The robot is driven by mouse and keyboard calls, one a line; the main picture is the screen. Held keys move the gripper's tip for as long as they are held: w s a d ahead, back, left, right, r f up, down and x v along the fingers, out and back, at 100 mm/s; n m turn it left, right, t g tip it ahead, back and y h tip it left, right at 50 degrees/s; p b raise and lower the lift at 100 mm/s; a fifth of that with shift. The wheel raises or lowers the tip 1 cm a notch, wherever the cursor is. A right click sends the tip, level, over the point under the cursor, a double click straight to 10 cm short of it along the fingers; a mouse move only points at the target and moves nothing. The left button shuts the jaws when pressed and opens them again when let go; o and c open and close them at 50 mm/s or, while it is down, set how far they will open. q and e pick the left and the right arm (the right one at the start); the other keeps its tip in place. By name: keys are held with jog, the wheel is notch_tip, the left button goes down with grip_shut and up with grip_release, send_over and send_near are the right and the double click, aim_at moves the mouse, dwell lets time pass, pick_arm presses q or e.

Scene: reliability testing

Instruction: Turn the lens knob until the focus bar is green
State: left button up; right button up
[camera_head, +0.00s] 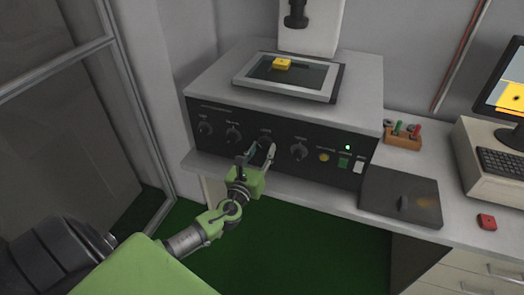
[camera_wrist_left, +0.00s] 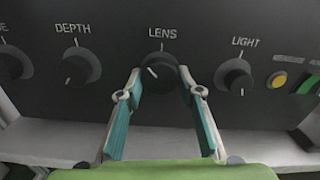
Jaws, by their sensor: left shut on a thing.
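The lens knob (camera_wrist_left: 163,76) is a round black knob under the LENS label on the dark front panel of the grey machine. Its white mark points to the upper left in the left wrist view. My left gripper (camera_head: 256,152) reaches the panel from the front, its two fingers one on each side of the lens knob and shut on it. In the head view the gripper mostly hides this knob. The monitor (camera_head: 504,83) at the right edge shows a yellow-orange picture with a dark spot. I cannot make out a focus bar on it. My right gripper is not in view.
The depth knob (camera_wrist_left: 82,66) and the light knob (camera_wrist_left: 233,76) flank the lens knob. A yellow piece (camera_head: 282,63) lies on the machine's top plate.

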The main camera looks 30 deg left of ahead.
pick_arm(q)
jog(key=shift+f+n+b, duration=0.15)
jog(key=shift+n+b, duration=0.8)
jog(key=shift+n, duration=0.25)
jog(key=shift+n+b, duration=0.75)
jog(key=shift+n, duration=0.85)
jog(key=o, duration=1.1)
